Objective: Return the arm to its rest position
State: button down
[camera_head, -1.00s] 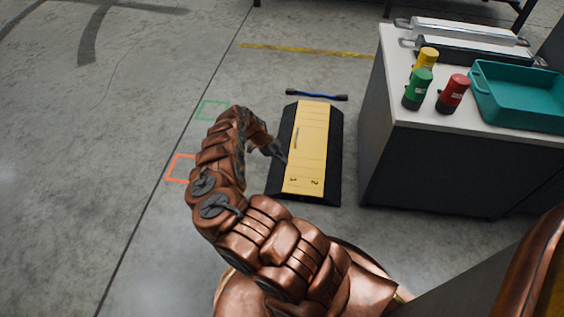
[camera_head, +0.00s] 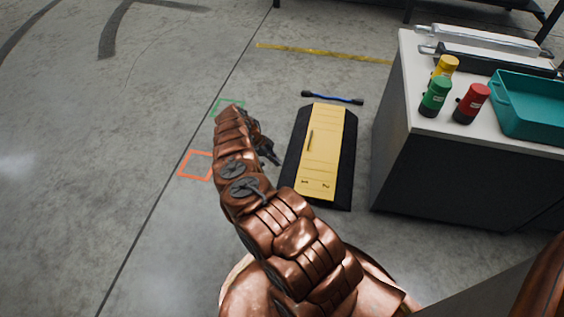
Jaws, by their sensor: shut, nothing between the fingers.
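My copper-coloured arm (camera_head: 293,232) reaches up from the bottom of the head view, bent at its joints. My gripper (camera_head: 269,156) is dark and small, at the end of the arm, just left of a black tote with a yellow lid. It is shut and empty. Part of the wrist is hidden behind the arm's own links.
A counter (camera_head: 460,170) at right bears bottles (camera_head: 436,97) and a teal tray (camera_head: 530,105). Orange (camera_head: 183,174) and green floor squares lie left. The left floor is clear.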

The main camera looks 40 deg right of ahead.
jog(key=shift+w+a+f, duration=0.25)
jog(key=shift+w+a, duration=0.15)
jog(key=shift+w, duration=0.2)
